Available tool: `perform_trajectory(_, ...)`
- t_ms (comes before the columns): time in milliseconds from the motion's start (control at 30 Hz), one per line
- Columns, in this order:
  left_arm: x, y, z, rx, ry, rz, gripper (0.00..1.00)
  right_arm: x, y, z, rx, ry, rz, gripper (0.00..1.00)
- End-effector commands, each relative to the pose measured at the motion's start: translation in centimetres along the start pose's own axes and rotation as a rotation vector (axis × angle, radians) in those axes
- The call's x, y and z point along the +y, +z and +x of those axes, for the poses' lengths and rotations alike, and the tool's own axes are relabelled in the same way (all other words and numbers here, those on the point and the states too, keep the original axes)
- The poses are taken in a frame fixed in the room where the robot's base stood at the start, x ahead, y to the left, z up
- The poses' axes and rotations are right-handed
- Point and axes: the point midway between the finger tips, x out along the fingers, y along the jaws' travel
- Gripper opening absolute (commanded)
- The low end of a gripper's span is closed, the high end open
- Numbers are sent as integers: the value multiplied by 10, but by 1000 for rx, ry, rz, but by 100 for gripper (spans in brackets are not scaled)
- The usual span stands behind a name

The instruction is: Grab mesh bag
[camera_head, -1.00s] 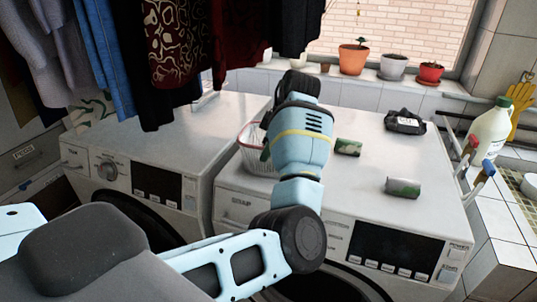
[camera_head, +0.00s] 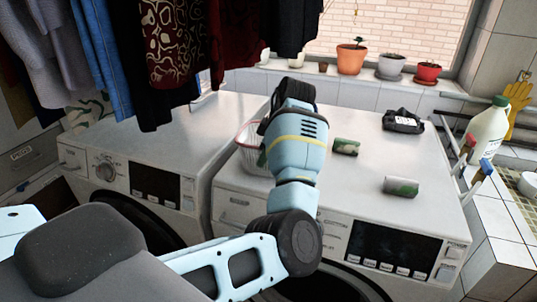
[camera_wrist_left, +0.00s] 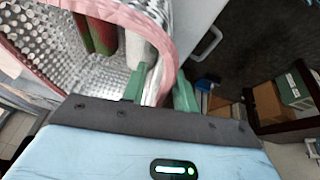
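The mesh bag (camera_head: 250,150) is pale with a pink rim and stands on top of the right-hand washing machine, partly hidden behind my left arm. In the left wrist view the mesh bag (camera_wrist_left: 55,55) shows from above, with red, green and white items inside. My left gripper (camera_wrist_left: 160,82) has its two green fingers apart at the bag's pink rim. One finger is inside the bag and the other outside, with the wall between them and gaps visible. In the head view the fingers are hidden behind the wrist. My right gripper is not in view.
Two green-and-white cans (camera_head: 346,147) (camera_head: 401,187) lie on the right-hand machine (camera_head: 350,205), with a black packet (camera_head: 403,122) behind. A white jug (camera_head: 487,130) stands at right. Clothes (camera_head: 170,50) hang over the left-hand machine (camera_head: 180,135). Potted plants (camera_head: 351,59) line the sill.

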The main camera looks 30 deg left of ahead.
Motion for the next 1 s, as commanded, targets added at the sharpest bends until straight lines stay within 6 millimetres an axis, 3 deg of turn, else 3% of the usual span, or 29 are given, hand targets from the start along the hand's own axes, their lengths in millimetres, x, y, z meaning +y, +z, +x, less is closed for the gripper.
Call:
perform_trajectory(167, 0, 0, 0, 0, 0, 0, 29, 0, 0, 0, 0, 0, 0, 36)
perform_trajectory(400, 0, 0, 0, 0, 0, 0, 0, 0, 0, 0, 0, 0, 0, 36)
perform_trajectory(1000, 1, -2, -4, 0, 2, -2, 0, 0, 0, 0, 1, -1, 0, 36)
